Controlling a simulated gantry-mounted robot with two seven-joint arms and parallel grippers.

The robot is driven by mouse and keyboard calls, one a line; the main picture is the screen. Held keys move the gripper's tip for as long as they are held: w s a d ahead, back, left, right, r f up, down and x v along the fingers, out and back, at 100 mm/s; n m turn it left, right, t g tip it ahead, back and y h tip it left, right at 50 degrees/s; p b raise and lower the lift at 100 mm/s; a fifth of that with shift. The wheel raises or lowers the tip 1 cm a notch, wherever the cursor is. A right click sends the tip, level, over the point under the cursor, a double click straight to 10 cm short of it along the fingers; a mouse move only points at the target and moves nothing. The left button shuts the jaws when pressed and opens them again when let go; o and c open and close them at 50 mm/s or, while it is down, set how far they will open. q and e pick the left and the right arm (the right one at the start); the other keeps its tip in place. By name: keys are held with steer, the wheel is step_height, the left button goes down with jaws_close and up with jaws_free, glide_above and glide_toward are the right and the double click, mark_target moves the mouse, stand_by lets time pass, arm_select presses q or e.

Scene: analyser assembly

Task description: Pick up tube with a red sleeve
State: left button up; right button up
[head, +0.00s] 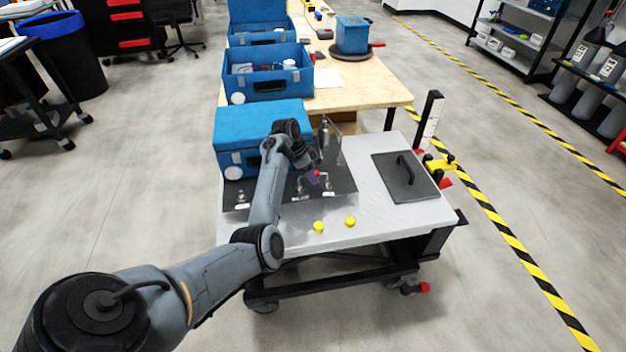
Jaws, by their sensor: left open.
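A small red piece (313,177), which looks like the red sleeve of the tube, shows over the dark panel (290,208) on the grey cart. The rest of the tube is too small or hidden to make out. My left gripper (313,170) is open and points down right at the red piece. I cannot tell whether the fingers touch it or stand around it. My left arm reaches in from the lower left and covers part of the panel. My right gripper is not in view.
A closed blue case (262,120) stands behind the panel on the left. Two yellow round pieces (350,221) lie at the cart's front. A dark plate with a handle (405,178) lies on the right. Open blue cases (268,84) stand on the wooden table behind.

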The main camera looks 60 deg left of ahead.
arm_select(q)
steer(key=shift+x, duration=0.75)
jaws_close()
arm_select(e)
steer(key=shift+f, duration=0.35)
arm_select(q)
steer(key=shift+r, duration=0.1)
